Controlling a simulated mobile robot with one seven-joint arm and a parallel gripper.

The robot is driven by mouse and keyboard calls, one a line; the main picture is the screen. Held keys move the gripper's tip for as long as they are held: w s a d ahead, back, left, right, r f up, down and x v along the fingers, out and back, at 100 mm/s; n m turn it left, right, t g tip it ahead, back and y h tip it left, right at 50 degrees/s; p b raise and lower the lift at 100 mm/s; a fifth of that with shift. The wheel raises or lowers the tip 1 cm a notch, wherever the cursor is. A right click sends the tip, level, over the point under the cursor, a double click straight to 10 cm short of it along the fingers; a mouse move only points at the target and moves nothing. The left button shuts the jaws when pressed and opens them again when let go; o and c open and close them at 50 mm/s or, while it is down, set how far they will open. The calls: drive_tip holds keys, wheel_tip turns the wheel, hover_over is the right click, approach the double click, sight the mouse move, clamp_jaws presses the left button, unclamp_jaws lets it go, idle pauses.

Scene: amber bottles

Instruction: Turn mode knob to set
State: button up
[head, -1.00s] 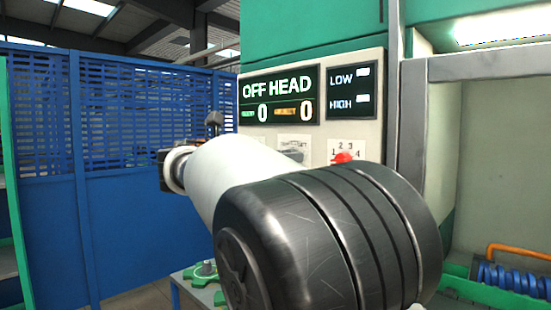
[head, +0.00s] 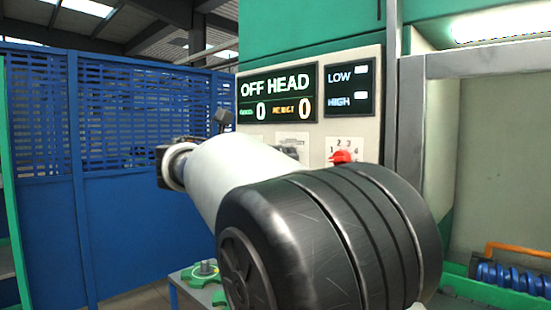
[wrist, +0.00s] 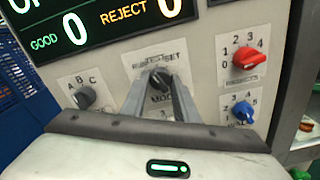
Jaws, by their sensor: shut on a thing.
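The mode knob (wrist: 159,79) is a dark knob on a white label plate, in the middle of the wrist view. SET is legible at the plate's upper right, and part of the word MODE shows below the knob. My gripper (wrist: 160,84) is shut on the mode knob, with one grey finger on each side of it. Which mark the knob points at is hard to tell. In the head view my arm hides the knob and the fingers. The display (head: 278,95) reads OFF HEAD, with two zeros below.
A dark A-B-C knob (wrist: 85,97) sits left of the mode knob. A red numbered knob (wrist: 248,59) and a blue one (wrist: 243,112) sit to its right. A LOW/HIGH panel (head: 349,88) is beside the display. A blue mesh fence (head: 120,170) stands at left.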

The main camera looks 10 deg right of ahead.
drive_tip(key=m+b, duration=0.6)
drive_tip(key=m, duration=0.7)
drive_tip(key=shift+f, duration=0.1)
drive_tip(key=shift+m+b, duration=0.3)
idle(0.3)
drive_tip(key=o, duration=1.1)
drive_tip(key=shift+c, duration=0.2)
drive_tip(key=p+v, duration=0.2)
drive_tip(key=v, duration=1.5)
drive_tip(key=shift+s+a, duration=0.15)
drive_tip(key=shift+a, duration=0.05)
